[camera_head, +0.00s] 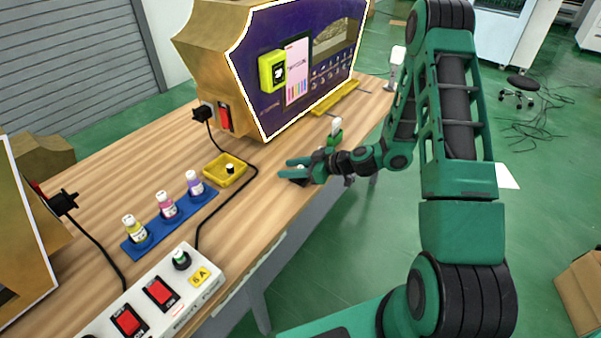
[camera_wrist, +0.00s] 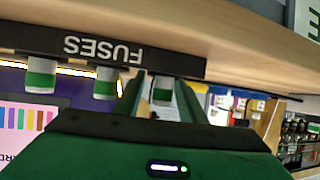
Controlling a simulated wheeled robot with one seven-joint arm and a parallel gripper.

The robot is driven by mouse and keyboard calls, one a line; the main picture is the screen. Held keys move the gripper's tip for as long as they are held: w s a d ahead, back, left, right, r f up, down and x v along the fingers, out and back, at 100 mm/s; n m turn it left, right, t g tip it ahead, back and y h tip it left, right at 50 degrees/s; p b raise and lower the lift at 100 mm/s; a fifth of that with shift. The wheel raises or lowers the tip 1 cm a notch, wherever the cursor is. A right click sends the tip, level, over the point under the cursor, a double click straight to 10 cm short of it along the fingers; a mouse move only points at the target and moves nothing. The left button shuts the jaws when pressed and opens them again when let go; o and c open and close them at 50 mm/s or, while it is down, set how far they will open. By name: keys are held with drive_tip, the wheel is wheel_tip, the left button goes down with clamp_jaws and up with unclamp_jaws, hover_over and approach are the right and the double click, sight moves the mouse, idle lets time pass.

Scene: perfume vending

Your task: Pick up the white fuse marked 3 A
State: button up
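In the wrist view, which looks upside down, a black rack labelled FUSES (camera_wrist: 45,40) holds a row of white fuses with green bands. One fuse (camera_wrist: 40,76) is at the left, a second fuse (camera_wrist: 105,82) is beside it, and a third fuse (camera_wrist: 162,89) shows between my fingers. No amp marking is readable on any of them. My gripper (camera_wrist: 160,98) is open, with a finger on each side of the third fuse and a visible gap. In the head view my gripper (camera_head: 284,168) is low over the table's right edge, hiding most of the rack.
The wooden table (camera_head: 100,185) carries a purple-fronted vending machine (camera_head: 300,65) behind my gripper. A yellow tray (camera_head: 226,170) is to the left, near a blue stand (camera_head: 133,252) with three small bottles. A white power strip (camera_head: 205,262) is in front, with black cables across the table.

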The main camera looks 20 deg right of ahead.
drive_tip(key=shift+c, duration=0.2)
clamp_jaws()
drive_tip(key=shift+r, duration=0.2)
